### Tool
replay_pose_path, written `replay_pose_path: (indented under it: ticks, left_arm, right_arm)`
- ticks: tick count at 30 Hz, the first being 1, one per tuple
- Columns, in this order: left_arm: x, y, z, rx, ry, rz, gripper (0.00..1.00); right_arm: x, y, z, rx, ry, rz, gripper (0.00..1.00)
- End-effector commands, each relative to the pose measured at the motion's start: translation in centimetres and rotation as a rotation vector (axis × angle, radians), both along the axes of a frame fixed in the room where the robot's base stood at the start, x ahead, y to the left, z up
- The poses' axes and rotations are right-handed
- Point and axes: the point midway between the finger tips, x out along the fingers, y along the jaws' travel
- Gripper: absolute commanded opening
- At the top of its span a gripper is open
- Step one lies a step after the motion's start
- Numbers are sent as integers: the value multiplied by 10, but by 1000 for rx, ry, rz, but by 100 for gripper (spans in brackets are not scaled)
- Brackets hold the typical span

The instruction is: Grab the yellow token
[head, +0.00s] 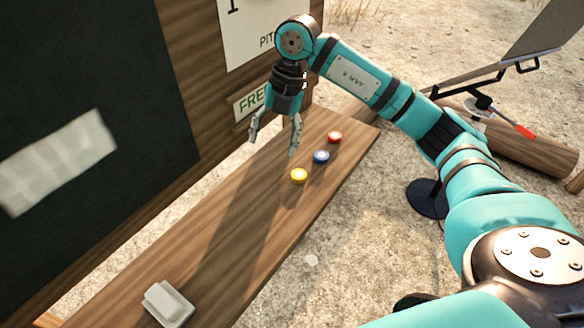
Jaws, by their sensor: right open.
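The yellow token (299,175) lies flat on a long wooden shelf (237,193), near its right edge. A blue token (321,157) and a red token (334,137) lie in a line beyond it, up and to the right. My right gripper (273,142) points down above the shelf, up and to the left of the yellow token. Its fingers are spread and nothing is between them. It looks apart from the tokens; its exact height is hard to tell. My left gripper is out of view.
A white block (168,304) sits at the shelf's near end. A dark board (80,110) and a wooden wall with signs stand to the left. At the upper right are a log (535,148) and a red-handled tool (525,132). The shelf's middle is clear.

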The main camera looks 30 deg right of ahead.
Motion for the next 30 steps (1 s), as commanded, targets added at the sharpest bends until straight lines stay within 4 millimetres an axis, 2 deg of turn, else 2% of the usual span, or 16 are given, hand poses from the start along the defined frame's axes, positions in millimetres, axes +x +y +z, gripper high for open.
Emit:
replay_pose_path:
  ticks: [1, 3, 6, 8, 14, 21, 24, 30]
  left_arm:
    - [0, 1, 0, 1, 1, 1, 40]
    - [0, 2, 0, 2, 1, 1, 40]
    - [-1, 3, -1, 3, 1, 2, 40]
    - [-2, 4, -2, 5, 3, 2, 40]
    - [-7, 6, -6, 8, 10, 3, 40]
    - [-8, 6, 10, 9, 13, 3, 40]
    - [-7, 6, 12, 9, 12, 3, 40]
    - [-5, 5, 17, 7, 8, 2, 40]
  right_arm:
    - [0, -25, 9, -80, 19, -55, 67]
    - [-3, -50, 16, -163, 46, -117, 67]
    - [-6, -67, 18, -222, 71, -164, 67]
    - [-7, -70, 11, -234, 77, -172, 67]
    - [-9, -69, -31, -230, 82, -170, 67]
    - [-9, -70, -76, -232, 79, -169, 67]
    - [-8, -69, -89, -231, 77, -169, 67]
    - [-7, -69, -102, -231, 76, -170, 67]
